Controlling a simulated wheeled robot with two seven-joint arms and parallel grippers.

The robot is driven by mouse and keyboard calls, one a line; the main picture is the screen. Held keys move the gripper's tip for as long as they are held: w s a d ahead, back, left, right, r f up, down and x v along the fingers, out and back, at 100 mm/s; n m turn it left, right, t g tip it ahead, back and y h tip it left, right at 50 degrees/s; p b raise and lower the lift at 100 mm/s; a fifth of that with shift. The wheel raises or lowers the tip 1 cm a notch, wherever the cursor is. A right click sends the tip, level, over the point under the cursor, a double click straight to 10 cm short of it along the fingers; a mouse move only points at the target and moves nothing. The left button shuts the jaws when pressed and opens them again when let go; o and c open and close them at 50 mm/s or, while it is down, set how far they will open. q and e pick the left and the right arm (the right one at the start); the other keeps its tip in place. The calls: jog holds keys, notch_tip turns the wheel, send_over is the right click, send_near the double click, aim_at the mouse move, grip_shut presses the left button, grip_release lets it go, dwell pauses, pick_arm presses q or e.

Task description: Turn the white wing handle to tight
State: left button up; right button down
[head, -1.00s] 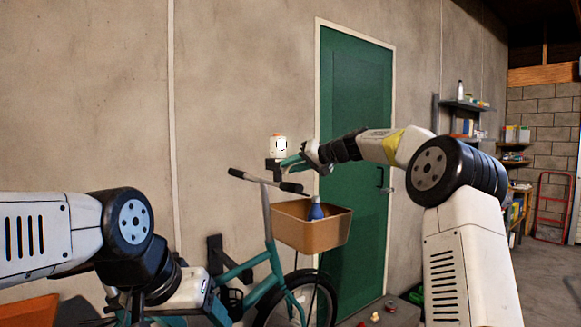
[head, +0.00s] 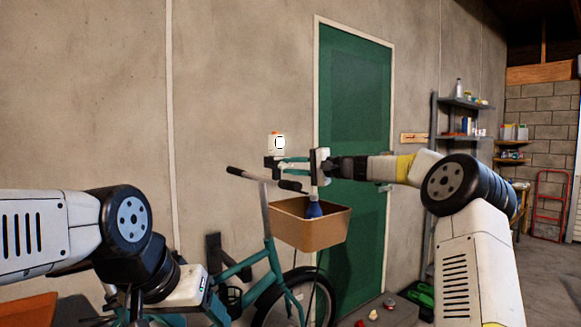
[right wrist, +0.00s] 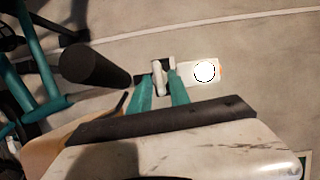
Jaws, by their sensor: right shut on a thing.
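The white wing handle (right wrist: 158,78) shows in the right wrist view between the two teal fingers of my right gripper (right wrist: 160,88), which is shut on it. It looks nearly in line with the fingers. In the head view my right gripper (head: 284,164) reaches in level from the right, and I cannot make out the handle there. A white unit with a round white face (head: 277,144) sits just above the fingertips by the wall. It also shows right of the handle in the right wrist view (right wrist: 204,71).
A teal bicycle (head: 252,262) with a brown basket (head: 325,232) stands below my right gripper. A blue bottle (head: 314,208) is in the basket. The dark handlebar grip (right wrist: 94,66) is close to the fingers. A green door (head: 355,120) is behind my right arm.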

jog(key=shift+f+m, duration=0.1)
jog(key=shift+m, duration=0.4)
jog(key=c, duration=1.5)
grip_release()
jog(key=v, duration=0.8)
jog(key=shift+f, duration=0.15)
